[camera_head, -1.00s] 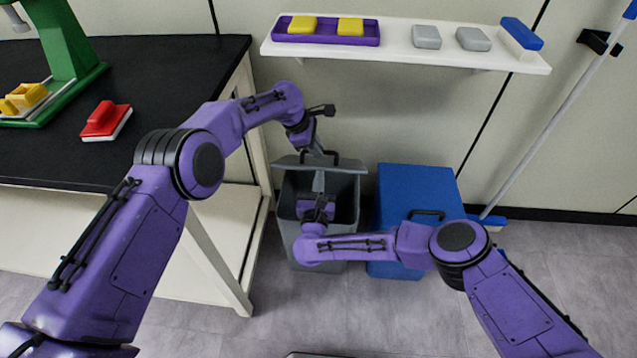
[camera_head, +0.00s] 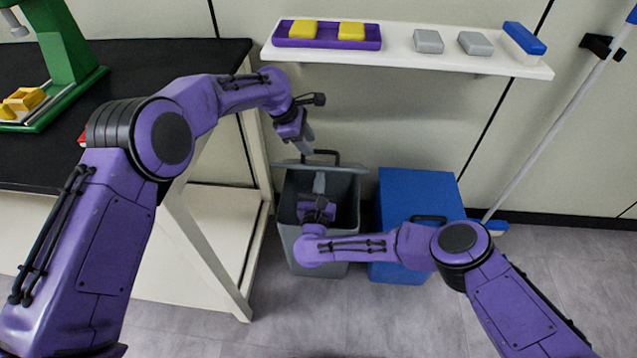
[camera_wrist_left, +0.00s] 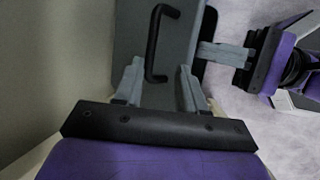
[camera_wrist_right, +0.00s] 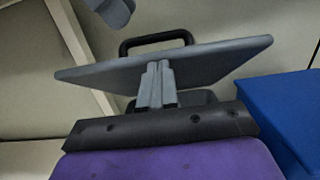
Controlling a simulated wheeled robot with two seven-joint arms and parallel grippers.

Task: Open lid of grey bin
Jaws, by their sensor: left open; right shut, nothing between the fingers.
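The grey bin (camera_head: 298,245) stands on the floor, its dark inside showing. Its lid (camera_head: 346,168) is raised at the back and also shows in the right wrist view (camera_wrist_right: 215,62). The lid's black handle (camera_head: 331,153) is on its far side. My left gripper (camera_head: 308,148) is open above and beside the handle. In the left wrist view the handle (camera_wrist_left: 153,45) lies ahead of the open fingers, not clasped. My right gripper (camera_wrist_right: 158,66) is shut and empty at the inner side of the lid, apparently touching it.
A blue bin (camera_head: 415,190) stands close on the right. A black-topped table (camera_head: 60,165) stands on the left. A white shelf (camera_head: 395,55) with sponges and blocks hangs above. A long-handled mop (camera_head: 550,140) leans at the right wall.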

